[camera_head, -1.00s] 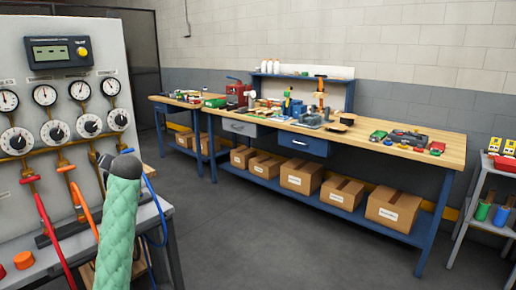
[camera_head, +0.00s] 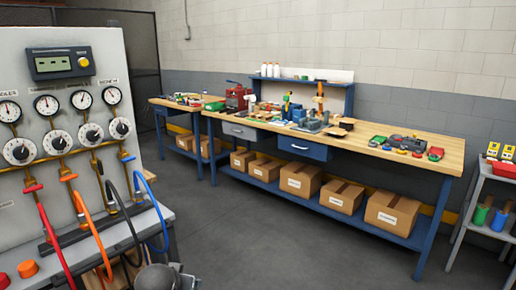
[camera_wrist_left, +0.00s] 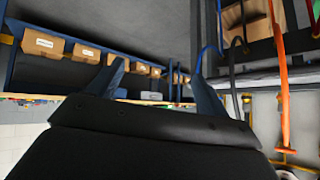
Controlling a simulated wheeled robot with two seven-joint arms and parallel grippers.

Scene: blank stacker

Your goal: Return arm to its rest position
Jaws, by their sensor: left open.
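My left gripper (camera_wrist_left: 157,70) shows in the left wrist view with its two dark fingers spread apart and nothing between them. That view is turned over, with the floor and cardboard boxes toward the top. In the head view the left gripper's fingers do not show. Only a dark grey rounded piece, apparently part of my left arm, shows at the bottom edge beside the gauge stand. My right arm and gripper are in no view.
A gauge panel (camera_head: 58,108) with dials stands close on the left, with red, orange, black and blue hoses (camera_head: 158,207) looping out. A long wooden workbench (camera_head: 440,151) with tools runs along the wall. A grey shelf cart (camera_head: 483,167) is at right. The middle floor (camera_head: 270,245) is clear.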

